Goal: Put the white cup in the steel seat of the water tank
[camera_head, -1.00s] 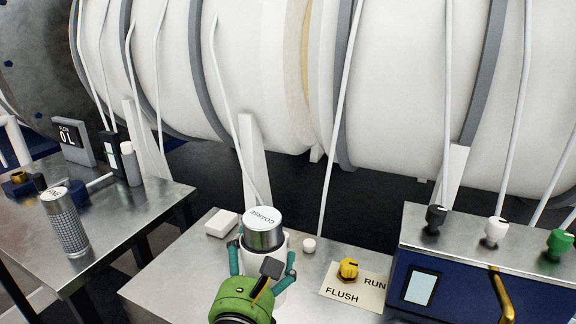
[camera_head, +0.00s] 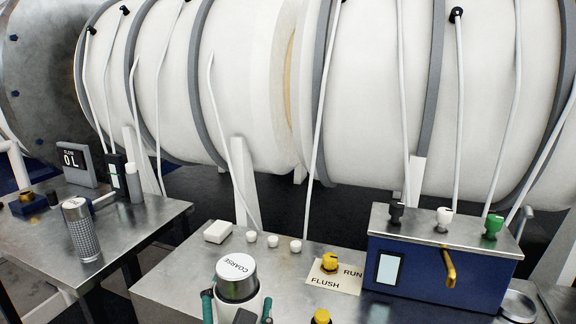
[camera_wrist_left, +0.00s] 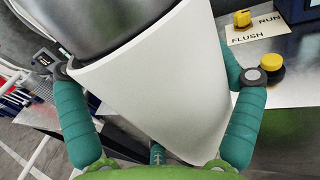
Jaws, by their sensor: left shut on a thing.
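The white cup (camera_head: 240,303) is in my left gripper (camera_head: 238,297), whose teal fingers are shut around its sides. A steel cylinder marked COARSE (camera_head: 237,287) sits in the cup's mouth. In the left wrist view, the white cup (camera_wrist_left: 150,85) fills the middle between the fingers (camera_wrist_left: 157,75), with the steel cylinder (camera_wrist_left: 120,25) above it. A blue tank with a steel top (camera_head: 425,270) and brass tap stands at the right. A round steel dish (camera_head: 518,305) at its right may be the seat; I cannot tell. My right gripper is not in view.
Three small white pegs (camera_head: 273,241) and a white block (camera_head: 217,231) stand along the bench's back. A yellow knob (camera_head: 330,261) is on the RUN/FLUSH plate, with a yellow button (camera_head: 321,317) in front. A perforated steel canister (camera_head: 82,230) stands on the left table.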

